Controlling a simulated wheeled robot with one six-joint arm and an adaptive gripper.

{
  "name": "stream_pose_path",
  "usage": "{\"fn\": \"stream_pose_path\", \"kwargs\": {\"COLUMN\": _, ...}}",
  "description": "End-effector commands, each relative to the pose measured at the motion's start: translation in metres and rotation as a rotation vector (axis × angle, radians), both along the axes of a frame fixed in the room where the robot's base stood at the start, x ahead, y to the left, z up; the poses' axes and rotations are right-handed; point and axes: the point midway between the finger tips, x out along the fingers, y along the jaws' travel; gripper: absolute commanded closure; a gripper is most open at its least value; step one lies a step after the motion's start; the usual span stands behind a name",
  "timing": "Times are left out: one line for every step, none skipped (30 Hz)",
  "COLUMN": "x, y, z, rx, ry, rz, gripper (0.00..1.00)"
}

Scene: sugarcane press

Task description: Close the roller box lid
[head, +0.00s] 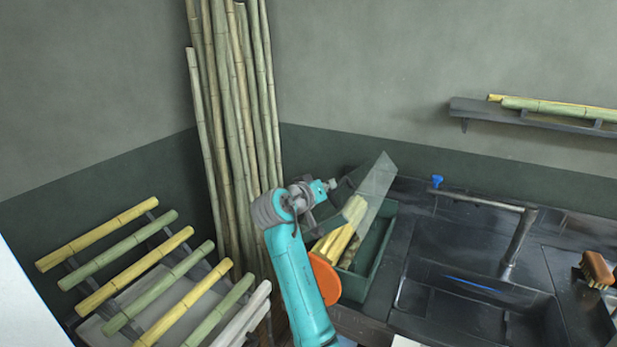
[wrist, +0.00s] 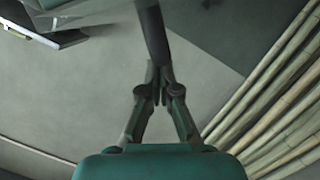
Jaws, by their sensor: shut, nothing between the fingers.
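The roller box (head: 377,264) is a dark green open-topped box on the counter in the head view, just right of my arm. Its grey-green lid (head: 374,181) stands open, tilted up at the back of the box. Yellow cane pieces (head: 340,238) show in the box and partly hide its inside. My wrist is at the left of the lid; the fingertips cannot be made out clearly there. In the wrist view my gripper (wrist: 157,82) is shut and empty. A dark bar (wrist: 153,35) meets or passes behind its tips; I cannot tell if they touch.
A rack of cane stalks (head: 140,275) stands at the left, and tall stalks (head: 235,130) lean in the corner behind my arm. A sink (head: 475,290) with a faucet (head: 515,245) and a brush (head: 597,268) are at the right. A wall shelf (head: 540,114) holds cane.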

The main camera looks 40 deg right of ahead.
Motion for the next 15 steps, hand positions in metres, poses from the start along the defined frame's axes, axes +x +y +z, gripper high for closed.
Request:
{"fn": "stream_pose_path", "kwargs": {"x": -0.012, "y": -0.005, "z": -0.007, "rx": 0.016, "ry": -0.041, "rz": -0.002, "gripper": 1.0}}
{"fn": "stream_pose_path", "kwargs": {"x": -0.018, "y": -0.007, "z": -0.01, "rx": 0.026, "ry": -0.067, "rz": -0.004, "gripper": 1.0}}
{"fn": "stream_pose_path", "kwargs": {"x": -0.025, "y": -0.009, "z": -0.014, "rx": 0.039, "ry": -0.104, "rz": -0.003, "gripper": 1.0}}
{"fn": "stream_pose_path", "kwargs": {"x": -0.03, "y": -0.011, "z": -0.018, "rx": 0.05, "ry": -0.129, "rz": -0.003, "gripper": 1.0}}
{"fn": "stream_pose_path", "kwargs": {"x": -0.036, "y": -0.013, "z": -0.021, "rx": 0.059, "ry": -0.156, "rz": -0.003, "gripper": 1.0}}
{"fn": "stream_pose_path", "kwargs": {"x": -0.043, "y": -0.016, "z": -0.026, "rx": 0.071, "ry": -0.191, "rz": -0.003, "gripper": 1.0}}
{"fn": "stream_pose_path", "kwargs": {"x": -0.047, "y": -0.017, "z": -0.031, "rx": 0.082, "ry": -0.218, "rz": -0.002, "gripper": 1.0}}
{"fn": "stream_pose_path", "kwargs": {"x": -0.053, "y": -0.019, "z": -0.035, "rx": 0.091, "ry": -0.244, "rz": -0.004, "gripper": 1.0}}
{"fn": "stream_pose_path", "kwargs": {"x": -0.059, "y": -0.022, "z": -0.041, "rx": 0.105, "ry": -0.279, "rz": -0.004, "gripper": 1.0}}
{"fn": "stream_pose_path", "kwargs": {"x": -0.064, "y": -0.023, "z": -0.045, "rx": 0.113, "ry": -0.305, "rz": -0.004, "gripper": 1.0}}
{"fn": "stream_pose_path", "kwargs": {"x": -0.068, "y": -0.025, "z": -0.049, "rx": 0.123, "ry": -0.331, "rz": -0.002, "gripper": 1.0}}
{"fn": "stream_pose_path", "kwargs": {"x": -0.074, "y": -0.027, "z": -0.055, "rx": 0.135, "ry": -0.364, "rz": -0.004, "gripper": 1.0}}
{"fn": "stream_pose_path", "kwargs": {"x": -0.077, "y": -0.028, "z": -0.06, "rx": 0.144, "ry": -0.389, "rz": -0.003, "gripper": 1.0}}
{"fn": "stream_pose_path", "kwargs": {"x": -0.081, "y": -0.029, "z": -0.064, "rx": 0.153, "ry": -0.413, "rz": -0.003, "gripper": 1.0}}
{"fn": "stream_pose_path", "kwargs": {"x": -0.086, "y": -0.031, "z": -0.07, "rx": 0.164, "ry": -0.444, "rz": -0.004, "gripper": 1.0}}
